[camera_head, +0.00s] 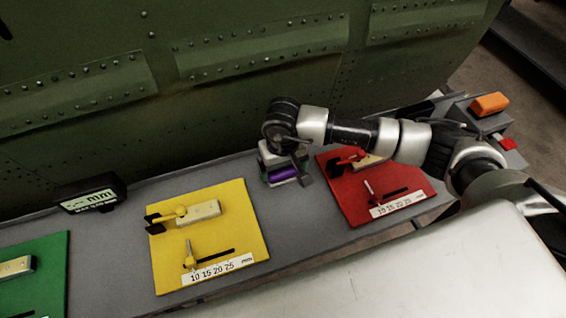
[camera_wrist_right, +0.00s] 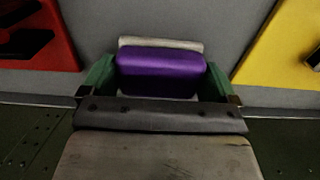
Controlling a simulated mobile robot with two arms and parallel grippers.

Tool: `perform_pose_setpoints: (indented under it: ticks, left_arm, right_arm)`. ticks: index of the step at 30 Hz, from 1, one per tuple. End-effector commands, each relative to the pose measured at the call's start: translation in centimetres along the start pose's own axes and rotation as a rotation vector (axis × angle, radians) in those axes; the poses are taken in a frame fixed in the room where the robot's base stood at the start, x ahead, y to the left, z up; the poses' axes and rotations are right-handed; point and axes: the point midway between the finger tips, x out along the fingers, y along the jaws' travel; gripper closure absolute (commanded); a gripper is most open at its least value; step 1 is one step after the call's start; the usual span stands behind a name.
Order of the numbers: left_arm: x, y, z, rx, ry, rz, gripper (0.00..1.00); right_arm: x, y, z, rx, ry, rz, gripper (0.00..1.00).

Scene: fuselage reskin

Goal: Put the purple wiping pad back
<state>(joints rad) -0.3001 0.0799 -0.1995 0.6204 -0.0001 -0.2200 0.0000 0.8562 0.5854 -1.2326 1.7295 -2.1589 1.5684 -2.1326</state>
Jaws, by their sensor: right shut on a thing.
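The purple wiping pad (camera_head: 284,173) is in my right gripper (camera_head: 288,174), over the grey bench strip between the yellow and red boards. In the right wrist view the purple pad (camera_wrist_right: 160,72) sits between the two green-sided fingers (camera_wrist_right: 160,84), which are shut on it. A pale strip (camera_wrist_right: 160,44) shows along the pad's far edge. I cannot tell whether the pad touches the bench. My left gripper is not in view.
A yellow board (camera_head: 238,238), a red board (camera_head: 345,195) and a green board (camera_head: 50,262) lie on the grey bench (camera_head: 318,232). A display (camera_head: 90,193) stands at the back left. An orange block (camera_head: 489,103) rests on a grey holder at right. The green riveted fuselage panel (camera_head: 230,90) rises behind.

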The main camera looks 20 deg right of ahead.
Motion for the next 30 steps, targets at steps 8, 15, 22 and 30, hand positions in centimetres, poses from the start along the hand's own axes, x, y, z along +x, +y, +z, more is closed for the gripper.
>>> perform_pose_setpoints:
  ticks: [8,15,22,30]
  left_arm:
    - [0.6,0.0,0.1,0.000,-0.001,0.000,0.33]
    - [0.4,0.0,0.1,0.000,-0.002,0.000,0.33]
    - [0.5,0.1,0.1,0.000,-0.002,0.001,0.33]
    - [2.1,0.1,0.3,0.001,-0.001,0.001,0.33]
  right_arm:
    - [0.4,0.0,0.0,-0.001,0.001,0.000,0.32]
    - [0.2,0.0,0.0,-0.001,0.000,0.000,0.00]
    - [-0.8,0.0,-0.1,-0.002,0.004,0.000,0.00]
    - [-6.5,0.0,-0.2,-0.002,0.008,-0.001,0.00]
